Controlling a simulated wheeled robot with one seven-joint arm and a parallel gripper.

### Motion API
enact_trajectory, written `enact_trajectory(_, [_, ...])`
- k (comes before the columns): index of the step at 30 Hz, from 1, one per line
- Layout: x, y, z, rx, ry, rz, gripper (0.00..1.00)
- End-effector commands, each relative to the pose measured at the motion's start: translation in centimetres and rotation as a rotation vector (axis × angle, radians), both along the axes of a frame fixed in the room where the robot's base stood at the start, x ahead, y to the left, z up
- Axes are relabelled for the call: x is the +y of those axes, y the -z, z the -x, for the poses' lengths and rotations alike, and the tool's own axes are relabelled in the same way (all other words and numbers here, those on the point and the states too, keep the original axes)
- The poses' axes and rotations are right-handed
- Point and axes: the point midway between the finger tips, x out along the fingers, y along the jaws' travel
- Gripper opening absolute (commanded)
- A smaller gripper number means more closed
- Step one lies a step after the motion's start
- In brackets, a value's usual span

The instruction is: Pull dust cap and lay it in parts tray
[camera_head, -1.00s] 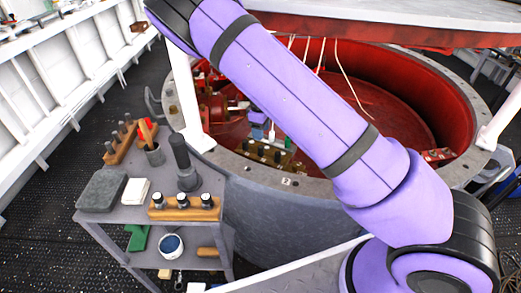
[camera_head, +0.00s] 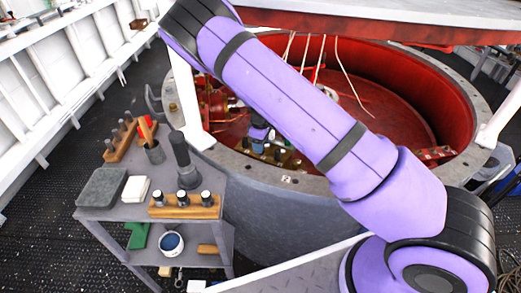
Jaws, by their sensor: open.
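A small purple and dark end of my arm, where I take my gripper (camera_head: 259,134) to be, shows inside the red-lined round tub (camera_head: 405,95). It is just above a row of dark, knob-like fittings on a brassy block (camera_head: 290,163) at the tub's near side. My upper arm covers part of this area. The jaws are open, but the fingertips are too small to make out. I cannot tell which fitting is the dust cap or whether the gripper touches it. A flat grey tray-like piece (camera_head: 101,188) lies on the left of the cart top and looks empty.
A white post (camera_head: 190,100) stands at the tub's left rim.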

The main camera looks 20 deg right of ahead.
Motion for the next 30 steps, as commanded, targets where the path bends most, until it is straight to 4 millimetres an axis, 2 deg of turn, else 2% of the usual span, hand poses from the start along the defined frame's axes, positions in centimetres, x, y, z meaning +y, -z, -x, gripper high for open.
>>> enact_trajectory(2, [0.0, 0.0, 0.0, 0.000, 0.000, 0.000, 0.49])
enact_trajectory(6, [0.0, 0.0, 0.0, 0.000, 0.000, 0.000, 0.17])
enact_trajectory(8, [0.0, 0.0, 0.0, 0.000, 0.000, 0.000, 0.03])
enact_trajectory(9, [0.0, 0.0, 0.0, 0.000, 0.000, 0.000, 0.00])
enact_trajectory(30, [0.0, -1.5, 0.0, -0.001, 0.001, -0.001, 0.00])
